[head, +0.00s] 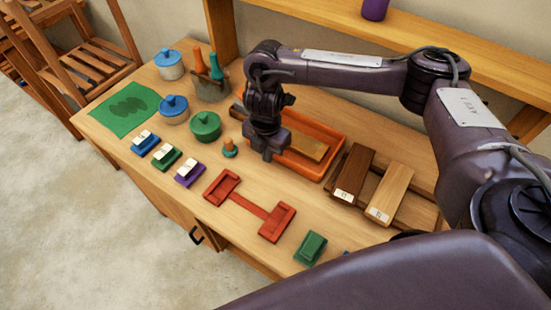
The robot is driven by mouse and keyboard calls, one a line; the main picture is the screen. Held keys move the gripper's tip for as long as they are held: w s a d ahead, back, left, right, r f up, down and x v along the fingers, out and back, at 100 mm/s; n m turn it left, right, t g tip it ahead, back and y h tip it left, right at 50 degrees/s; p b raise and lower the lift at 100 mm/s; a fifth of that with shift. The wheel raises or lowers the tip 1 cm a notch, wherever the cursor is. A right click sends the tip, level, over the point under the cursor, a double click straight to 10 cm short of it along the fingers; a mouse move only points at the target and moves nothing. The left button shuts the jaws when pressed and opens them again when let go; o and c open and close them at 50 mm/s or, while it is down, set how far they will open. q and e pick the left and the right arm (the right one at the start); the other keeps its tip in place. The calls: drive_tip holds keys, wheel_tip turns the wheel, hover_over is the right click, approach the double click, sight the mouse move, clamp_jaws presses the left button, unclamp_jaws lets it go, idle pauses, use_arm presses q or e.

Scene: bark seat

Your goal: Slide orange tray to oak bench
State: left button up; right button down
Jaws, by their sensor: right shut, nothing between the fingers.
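The orange tray (334,136) lies on the wooden worktop right of centre, with a flat brown wooden piece (308,148) in it. My right gripper (267,154) points down at the tray's left end, its fingers together and empty. The gripper and wrist hide that end of the tray, and I cannot tell whether the fingers touch it. Right of the tray a light wooden block (391,190) with a white tag, probably the oak bench, lies beside a dark brown tagged block (353,173). My left gripper is not in view.
A red two-ended piece (250,208) and a green block (311,247) lie in front. Blue (173,109) and green (206,126) lidded pots, a tool holder (210,87) and several tagged blocks (167,157) are left. A raised shelf (440,48) runs behind.

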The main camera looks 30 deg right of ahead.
sight(276, 167)
drive_tip(key=f, duration=0.2)
drive_tip(key=f+b, duration=0.1)
drive_tip(key=f, duration=0.2)
drive_tip(key=f+b, duration=0.1)
drive_tip(key=f, duration=0.1)
drive_tip(key=shift+s+f, duration=0.25)
drive_tip(key=shift+f, duration=0.05)
drive_tip(key=w+d, duration=0.2)
drive_tip(key=shift+d+r+p, duration=0.2)
drive_tip(key=shift+d+p, duration=0.2)
drive_tip(key=shift+w+d, duration=0.1)
drive_tip(key=shift+d, duration=0.2)
drive_tip(key=shift+w+f, duration=0.1)
